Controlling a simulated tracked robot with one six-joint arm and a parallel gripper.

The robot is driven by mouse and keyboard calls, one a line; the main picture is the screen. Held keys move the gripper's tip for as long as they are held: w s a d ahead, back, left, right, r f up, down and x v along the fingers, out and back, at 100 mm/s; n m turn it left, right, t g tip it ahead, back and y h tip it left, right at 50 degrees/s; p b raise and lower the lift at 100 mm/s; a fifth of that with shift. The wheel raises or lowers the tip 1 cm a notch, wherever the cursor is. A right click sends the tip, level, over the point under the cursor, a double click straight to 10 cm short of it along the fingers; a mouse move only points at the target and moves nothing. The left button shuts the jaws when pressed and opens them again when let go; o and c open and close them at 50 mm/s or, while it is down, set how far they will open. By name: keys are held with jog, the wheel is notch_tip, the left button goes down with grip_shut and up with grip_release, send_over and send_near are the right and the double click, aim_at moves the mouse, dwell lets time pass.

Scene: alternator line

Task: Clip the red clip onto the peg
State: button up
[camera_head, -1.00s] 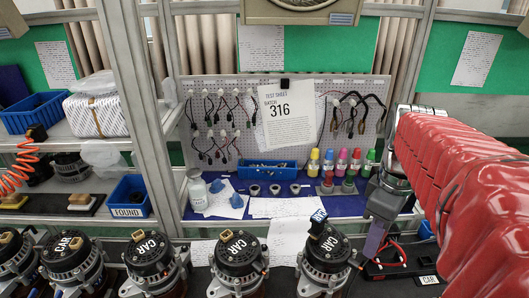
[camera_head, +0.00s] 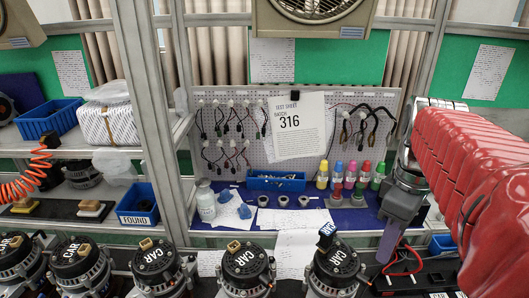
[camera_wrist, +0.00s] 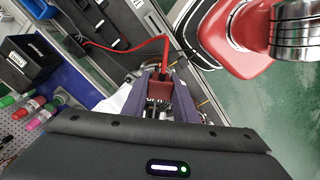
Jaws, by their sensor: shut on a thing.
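My gripper (camera_head: 388,245) points down at the right of the head view, beside the rightmost alternator (camera_head: 336,268). In the wrist view my gripper (camera_wrist: 161,92) has its purple-grey fingers shut on the red clip (camera_wrist: 158,92). A red cable (camera_wrist: 130,46) runs from the clip up and then left. The head view shows red wire (camera_head: 410,248) just right of the fingers, but the clip itself cannot be made out there. I cannot pick out the peg in either view. Metal parts below the fingers are mostly hidden.
Several alternators marked CAR stand in a row along the front, such as one near the middle (camera_head: 246,266). Behind are a blue bench mat with colored bottles (camera_head: 350,176), a blue parts bin (camera_head: 276,181) and a pegboard with hanging wires (camera_head: 232,120). A FOUND bin (camera_head: 138,205) stands left.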

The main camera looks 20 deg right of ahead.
jog(key=shift+r, duration=1.65)
jog(key=shift+f, duration=0.1)
jog(key=shift+d+f, duration=0.3)
jog(key=w+d+f+m, duration=0.2)
jog(key=d+f+m, duration=0.2)
jog(key=f, duration=0.5)
jog(key=w+d+f+m, duration=0.3)
jog(key=d+f+m, duration=0.2)
jog(key=d+f, duration=0.3)
jog(key=shift+w+d+f, duration=0.2)
jog(key=shift+d+f, duration=0.15)
jog(key=shift+f, duration=0.2)
jog(key=shift+f, duration=0.15)
jog(key=shift+f, duration=2.75)
jog(key=shift+f, duration=1.2)
